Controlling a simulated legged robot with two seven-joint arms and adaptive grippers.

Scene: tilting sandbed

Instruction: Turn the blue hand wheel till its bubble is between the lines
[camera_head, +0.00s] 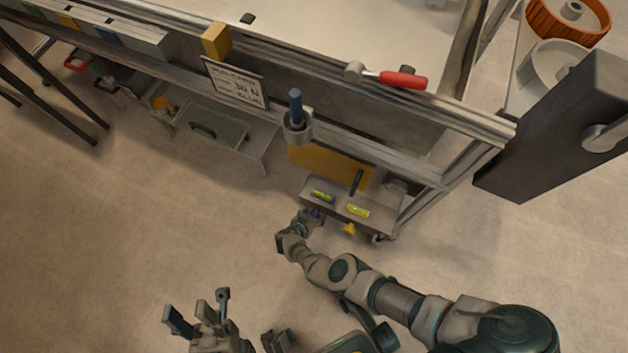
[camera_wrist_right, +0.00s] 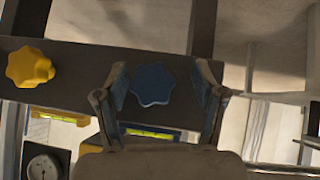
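The blue hand wheel (camera_wrist_right: 153,85) sits on the front of a grey levelling box (camera_head: 374,213) under the sandbed. My right gripper (camera_head: 313,217) is at that wheel. In the right wrist view my right gripper (camera_wrist_right: 161,86) has one finger on each side of the wheel, with gaps showing, so it is open. The wheel is mostly hidden in the head view. A green vial (camera_head: 322,196) lies behind it on the box top; its bubble is too small to place. My left gripper (camera_head: 198,312) is open and empty, low over the floor.
A yellow hand wheel (camera_wrist_right: 30,67) and a yellow vial (camera_head: 358,210) are beside the blue pair. A round gauge (camera_wrist_right: 42,165) shows in the wrist view. A red-handled tool (camera_head: 402,80) lies on the bed rail.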

